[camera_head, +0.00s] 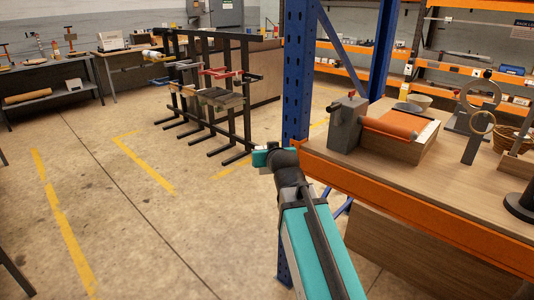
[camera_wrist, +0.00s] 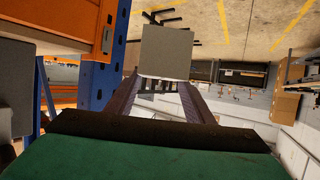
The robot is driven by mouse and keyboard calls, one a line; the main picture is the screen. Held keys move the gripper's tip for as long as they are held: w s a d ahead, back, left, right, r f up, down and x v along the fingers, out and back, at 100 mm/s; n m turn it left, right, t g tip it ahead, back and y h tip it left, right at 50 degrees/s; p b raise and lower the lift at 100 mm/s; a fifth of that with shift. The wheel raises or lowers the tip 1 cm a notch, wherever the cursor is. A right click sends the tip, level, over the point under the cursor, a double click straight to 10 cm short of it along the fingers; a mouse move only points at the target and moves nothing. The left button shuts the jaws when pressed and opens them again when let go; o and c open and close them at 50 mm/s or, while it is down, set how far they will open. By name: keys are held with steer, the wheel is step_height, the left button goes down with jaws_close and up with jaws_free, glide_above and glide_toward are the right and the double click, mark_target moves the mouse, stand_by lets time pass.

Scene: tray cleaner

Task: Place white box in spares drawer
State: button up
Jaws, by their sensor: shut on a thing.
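In the wrist view a pale grey-white box (camera_wrist: 166,52) sits at the tips of my gripper (camera_wrist: 165,83), between its two dark fingers. The fingers are shut on it and hold it up in the air. In the head view my arm reaches forward past the left end of the orange-edged bench, over open floor. The box cannot be made out clearly there. I cannot identify a spares drawer in either view; a wooden panel (camera_head: 430,256) shows under the bench, but I cannot tell whether it is a drawer.
A blue rack post (camera_head: 297,75) stands close beside my arm. The orange-edged bench (camera_head: 420,205) on the right carries an orange roll (camera_head: 390,127) and several stands. A black rack (camera_head: 205,95) stands beyond. The concrete floor (camera_head: 110,200) on the left is clear.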

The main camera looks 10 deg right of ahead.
step_height(320, 180, up, 16)
steer(key=p, duration=1.5)
steer(key=shift+r, duration=0.25)
steer(key=shift+a, duration=0.1)
